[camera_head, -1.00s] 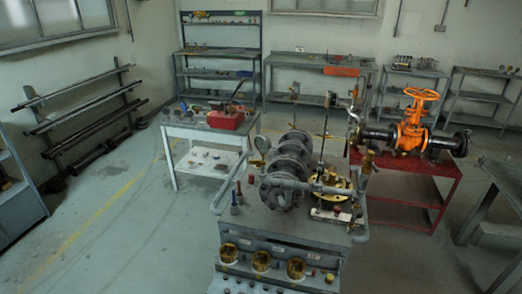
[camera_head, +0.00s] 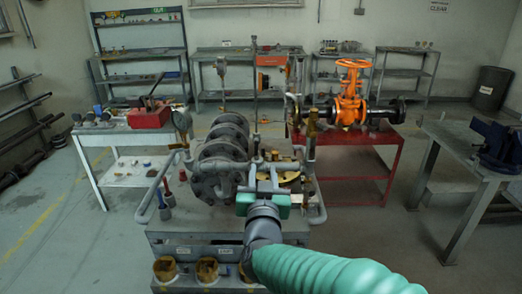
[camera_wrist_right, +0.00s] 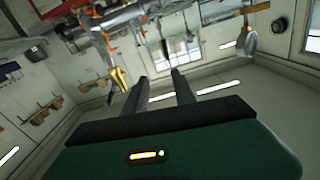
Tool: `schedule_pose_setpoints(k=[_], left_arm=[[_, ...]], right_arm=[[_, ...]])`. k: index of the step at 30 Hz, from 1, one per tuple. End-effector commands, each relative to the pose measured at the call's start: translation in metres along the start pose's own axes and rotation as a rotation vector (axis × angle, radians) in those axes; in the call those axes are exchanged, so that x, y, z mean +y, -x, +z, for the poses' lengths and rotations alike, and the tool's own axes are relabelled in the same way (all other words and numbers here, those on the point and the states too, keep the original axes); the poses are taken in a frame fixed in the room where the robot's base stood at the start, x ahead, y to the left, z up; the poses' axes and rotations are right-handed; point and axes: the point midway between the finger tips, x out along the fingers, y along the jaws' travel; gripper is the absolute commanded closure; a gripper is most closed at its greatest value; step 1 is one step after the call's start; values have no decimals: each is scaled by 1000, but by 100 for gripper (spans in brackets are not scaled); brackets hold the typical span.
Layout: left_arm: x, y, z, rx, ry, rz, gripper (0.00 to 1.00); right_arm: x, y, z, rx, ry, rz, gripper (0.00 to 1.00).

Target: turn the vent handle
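The pipe assembly with dark grey flanges (camera_head: 218,165) stands on a grey cart. Brass fittings (camera_head: 312,122) and thin upright rods rise from its right side. I cannot tell which part is the vent handle. My right gripper (camera_head: 264,178), on a green arm, is in front of the pipework's right half and hides part of it. In the wrist view its two fingers (camera_wrist_right: 160,77) are apart with nothing between them. There, a brass-coloured part (camera_wrist_right: 118,78) is left of the fingers, and pipework crosses above. I cannot tell whether the gripper touches anything. My left gripper is not in view.
An orange gate valve (camera_head: 350,95) stands on a red table (camera_head: 375,178) behind right. A white table (camera_head: 95,150) with a red toolbox (camera_head: 150,116) is at the left. A grey bench (camera_head: 465,150) is at the right. Floor is clear between the cart and this bench.

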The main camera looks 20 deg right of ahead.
Motion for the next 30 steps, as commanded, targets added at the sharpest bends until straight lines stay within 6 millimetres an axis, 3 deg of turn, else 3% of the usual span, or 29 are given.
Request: schedule_pose_setpoints(k=[9,15,21,28,30], left_arm=[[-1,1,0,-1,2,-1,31],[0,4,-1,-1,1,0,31],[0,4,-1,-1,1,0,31],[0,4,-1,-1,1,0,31],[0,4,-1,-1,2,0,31]], right_arm=[[1,-87,5,-7,2,1,68],[4,-131,4,-6,-1,0,68],[0,-150,5,-7,1,-2,68],[-1,-150,4,-6,2,-3,68],[0,-150,4,-7,1,-3,76]])
